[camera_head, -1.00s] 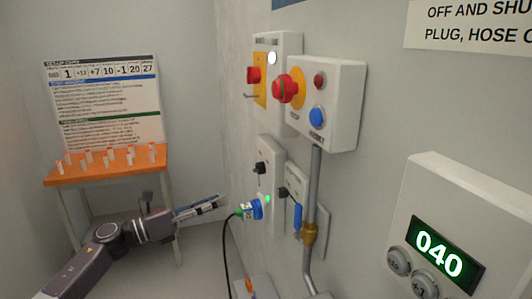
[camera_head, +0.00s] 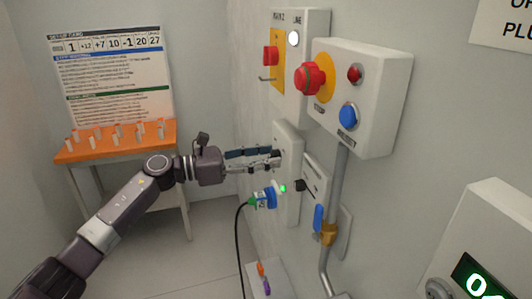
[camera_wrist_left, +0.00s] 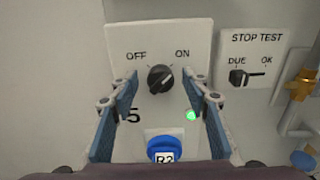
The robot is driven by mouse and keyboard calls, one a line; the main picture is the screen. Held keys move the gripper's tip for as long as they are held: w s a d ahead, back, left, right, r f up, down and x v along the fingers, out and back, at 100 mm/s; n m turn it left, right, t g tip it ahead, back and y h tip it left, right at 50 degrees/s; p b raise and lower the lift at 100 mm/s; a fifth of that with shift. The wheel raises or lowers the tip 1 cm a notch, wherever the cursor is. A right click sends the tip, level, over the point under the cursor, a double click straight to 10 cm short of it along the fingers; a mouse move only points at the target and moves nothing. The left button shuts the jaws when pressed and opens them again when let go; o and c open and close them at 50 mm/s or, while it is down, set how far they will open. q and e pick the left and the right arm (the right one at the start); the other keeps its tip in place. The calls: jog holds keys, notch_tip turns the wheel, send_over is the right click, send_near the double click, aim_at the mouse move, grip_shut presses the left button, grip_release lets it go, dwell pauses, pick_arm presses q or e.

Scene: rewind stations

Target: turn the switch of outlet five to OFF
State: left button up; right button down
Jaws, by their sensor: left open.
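The outlet five panel (camera_head: 288,135) is a white plate on the wall. In the left wrist view the plate (camera_wrist_left: 195,45) bears OFF at left, ON at right and a 5 partly hidden by a finger. Its black switch knob (camera_wrist_left: 160,79) slants toward the upper right, the ON side. A green lamp (camera_wrist_left: 191,116) is lit. A blue plug (camera_wrist_left: 163,149) marked R2 sits below the knob; it also shows in the head view (camera_head: 266,198). My left gripper (camera_head: 279,158) is open at the panel, its fingers either side of the knob; contact cannot be told. My right gripper is not in view.
The STOP TEST plate (camera_wrist_left: 253,60) with a small black switch is just right. Above are control boxes with a red stop button (camera_head: 309,78) and a blue button (camera_head: 348,116). A black cable (camera_head: 238,240) hangs from the plug. An orange table (camera_head: 115,150) stands at left.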

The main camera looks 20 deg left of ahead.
pick_arm(q)
jog(key=shift+d, duration=0.1)
jog(key=c, duration=1.2)
jog(key=shift+o, duration=0.2)
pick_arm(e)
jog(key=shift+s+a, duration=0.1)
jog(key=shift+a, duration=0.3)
pick_arm(q)
jog(key=shift+n, duration=0.3)
jog(key=n+p, duration=0.3)
jog(key=n, duration=0.5)
jog(key=n+p, duration=0.4)
jog(key=n, duration=0.5)
jog(key=shift+w+f, duration=0.1)
jog(key=shift+w, duration=0.1)
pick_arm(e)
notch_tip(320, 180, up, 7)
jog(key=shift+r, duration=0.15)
pick_arm(q)
jog(key=shift+n, duration=0.3)
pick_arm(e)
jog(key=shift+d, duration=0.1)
